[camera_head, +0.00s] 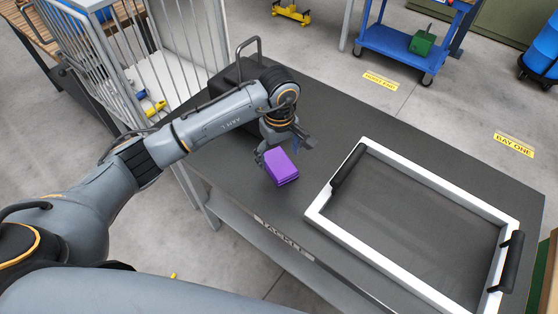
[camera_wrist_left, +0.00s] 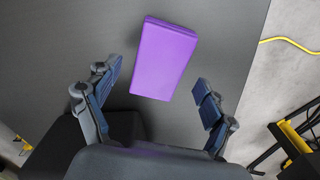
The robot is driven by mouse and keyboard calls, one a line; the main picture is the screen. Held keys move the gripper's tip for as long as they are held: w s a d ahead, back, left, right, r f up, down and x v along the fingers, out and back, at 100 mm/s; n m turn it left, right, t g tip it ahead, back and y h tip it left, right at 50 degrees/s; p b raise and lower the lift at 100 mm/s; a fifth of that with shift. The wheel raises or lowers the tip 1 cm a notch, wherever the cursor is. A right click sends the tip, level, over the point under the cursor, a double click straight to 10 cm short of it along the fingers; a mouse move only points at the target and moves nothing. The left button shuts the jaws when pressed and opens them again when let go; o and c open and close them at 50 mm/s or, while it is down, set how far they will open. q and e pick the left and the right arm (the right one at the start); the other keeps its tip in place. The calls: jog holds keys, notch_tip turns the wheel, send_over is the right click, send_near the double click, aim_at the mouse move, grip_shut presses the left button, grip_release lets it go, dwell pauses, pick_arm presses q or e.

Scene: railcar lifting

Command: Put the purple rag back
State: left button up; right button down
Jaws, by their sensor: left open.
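The purple rag (camera_head: 281,166) is a folded block lying on the dark table top (camera_head: 230,167), left of the white-framed tray. My left gripper (camera_head: 285,150) is just above and beside it in the head view, with its fingers apart. In the left wrist view the rag (camera_wrist_left: 164,58) lies ahead of the open fingers of my left gripper (camera_wrist_left: 155,97), roughly centred between them and tilted a little. Nothing is between the fingertips. I cannot tell the exact height of the gripper above the table. My right gripper is not in view.
A white-framed tray (camera_head: 412,178) with black handles lies on the right of the table. A black box (camera_head: 228,80) stands behind my left wrist. A wire cage (camera_head: 190,45) stands beyond the table's left end. A blue cart (camera_head: 408,45) is on the floor behind.

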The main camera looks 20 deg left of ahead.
aim_at(279, 163)
pick_arm(q)
notch_tip(279, 163, up, 9)
jog(key=b, duration=0.1)
jog(key=shift+r, duration=0.15)
dwell(0.4)
